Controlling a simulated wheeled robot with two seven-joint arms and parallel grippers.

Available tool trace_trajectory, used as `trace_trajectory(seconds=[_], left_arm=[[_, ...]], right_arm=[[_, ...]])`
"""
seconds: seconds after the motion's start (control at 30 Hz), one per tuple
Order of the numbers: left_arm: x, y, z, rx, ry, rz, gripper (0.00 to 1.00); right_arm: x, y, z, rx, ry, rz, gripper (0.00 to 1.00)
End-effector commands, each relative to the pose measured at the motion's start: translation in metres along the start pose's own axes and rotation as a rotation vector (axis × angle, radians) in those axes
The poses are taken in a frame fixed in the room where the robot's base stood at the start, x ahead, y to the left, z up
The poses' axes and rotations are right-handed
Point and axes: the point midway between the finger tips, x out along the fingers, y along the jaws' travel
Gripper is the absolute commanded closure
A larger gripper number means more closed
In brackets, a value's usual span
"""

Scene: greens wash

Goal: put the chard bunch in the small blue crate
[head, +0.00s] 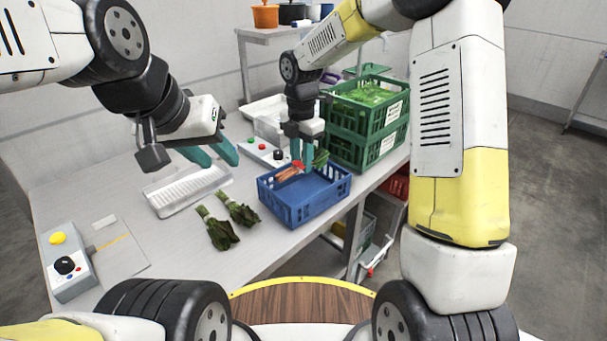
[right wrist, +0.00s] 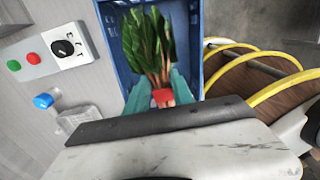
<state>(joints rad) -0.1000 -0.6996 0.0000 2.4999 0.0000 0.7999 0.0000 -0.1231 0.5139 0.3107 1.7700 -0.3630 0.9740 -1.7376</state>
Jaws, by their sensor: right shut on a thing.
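The chard bunch (right wrist: 150,45) has green leaves and pale stems with a red band; its leaves also show in the head view (head: 320,158). My right gripper (head: 302,165) is shut on it at the stem end, which shows between the teal fingers in the right wrist view (right wrist: 161,92). The small blue crate (head: 305,207) stands on the table's front edge. The bunch is over or within the crate's far part; whether it touches the floor of the crate I cannot tell. My left gripper (head: 209,156) is open and empty above the white ribbed tray.
Two dark leafy bunches (head: 217,230) (head: 241,212) lie left of the blue crate. A white ribbed tray (head: 188,191) is behind them. Stacked green crates (head: 366,118) stand behind right. A button box (head: 69,263) sits at the table's left end.

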Motion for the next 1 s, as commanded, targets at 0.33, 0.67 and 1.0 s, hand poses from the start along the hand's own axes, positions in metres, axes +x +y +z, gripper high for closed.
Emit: trace_trajectory(seconds=[0.33, 0.67, 1.0], left_arm=[[0.000, 0.000, 0.000, 0.000, 0.000, 0.000, 0.64], [0.000, 0.000, 0.000, 0.000, 0.000, 0.000, 0.64], [0.000, 0.000, 0.000, 0.000, 0.000, 0.000, 0.64]], right_arm=[[0.055, -0.001, -0.001, 0.000, 0.001, -0.004, 1.00], [0.089, -0.001, -0.001, 0.001, 0.002, -0.004, 1.00], [0.100, 0.000, 0.000, 0.002, 0.000, 0.000, 1.00]])
